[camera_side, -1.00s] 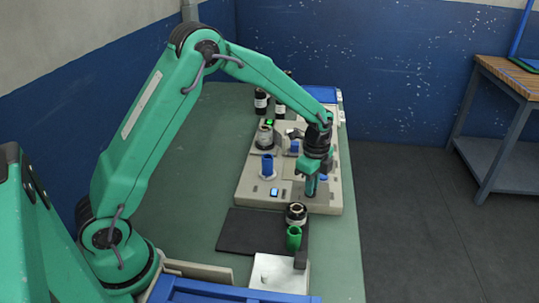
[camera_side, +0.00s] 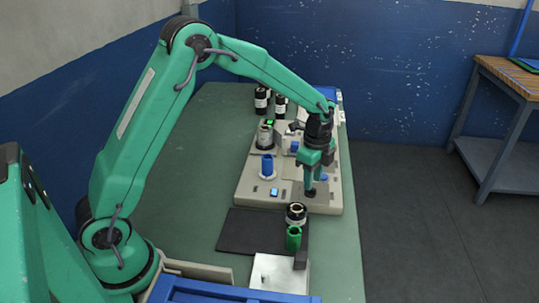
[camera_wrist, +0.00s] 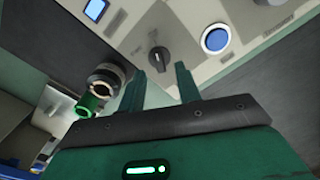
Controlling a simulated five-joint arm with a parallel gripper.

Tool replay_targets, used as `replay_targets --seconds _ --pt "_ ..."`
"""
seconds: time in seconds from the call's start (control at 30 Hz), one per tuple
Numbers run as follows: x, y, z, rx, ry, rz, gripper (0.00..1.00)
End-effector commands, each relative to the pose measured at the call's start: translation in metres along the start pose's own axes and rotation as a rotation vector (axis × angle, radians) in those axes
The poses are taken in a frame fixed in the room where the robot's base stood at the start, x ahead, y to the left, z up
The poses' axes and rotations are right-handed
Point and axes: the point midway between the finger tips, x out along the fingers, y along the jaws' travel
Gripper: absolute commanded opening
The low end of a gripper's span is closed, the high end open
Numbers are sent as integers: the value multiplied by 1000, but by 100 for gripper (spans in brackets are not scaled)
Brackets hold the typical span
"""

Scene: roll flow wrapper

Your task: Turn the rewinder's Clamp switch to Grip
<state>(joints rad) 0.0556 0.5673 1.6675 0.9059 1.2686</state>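A black rotary switch (camera_wrist: 158,58) with small printed lettering stands on the rewinder's pale panel (camera_wrist: 192,68) in the wrist view. The lettering is too blurred to read, so I cannot tell its setting. My gripper (camera_wrist: 160,76) is open and empty. Its two green fingers point toward the switch, and the switch shows between and beyond their tips. No contact with it shows. In the side view my gripper (camera_side: 310,190) is low over the front right of the rewinder base (camera_side: 248,190), and the fingers hide the switch there.
A blue round button (camera_wrist: 215,40) is right of the switch, and a small lit screen (camera_wrist: 95,8) is upper left. A black-and-white roll (camera_side: 296,213) and a green core (camera_side: 293,238) stand in front of the base. A blue core (camera_side: 267,165) stands on it.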

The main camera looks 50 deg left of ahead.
Motion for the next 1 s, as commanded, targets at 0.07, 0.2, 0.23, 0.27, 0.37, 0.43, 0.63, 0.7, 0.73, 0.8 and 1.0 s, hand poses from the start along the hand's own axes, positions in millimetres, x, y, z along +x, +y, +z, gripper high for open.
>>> replay_targets --seconds 0.07,0.2,0.23,0.27,0.37,0.43,0.63,0.7,0.73,0.8,1.0 --pt "-12 0 0 0 1 -2 34" --pt "-30 0 0 0 1 -3 34" --pt "-34 -1 0 0 1 -3 34" --pt "-37 0 0 0 1 -2 34" --pt "-45 0 0 0 0 -1 34" --pt "-49 0 0 0 0 0 34" --pt "-52 0 0 1 0 0 34" --pt "-52 0 0 0 0 0 34" --pt "-52 0 0 0 0 0 34" --pt "-52 0 0 0 0 0 34" --pt "-58 3 2 -22 3 -9 34"
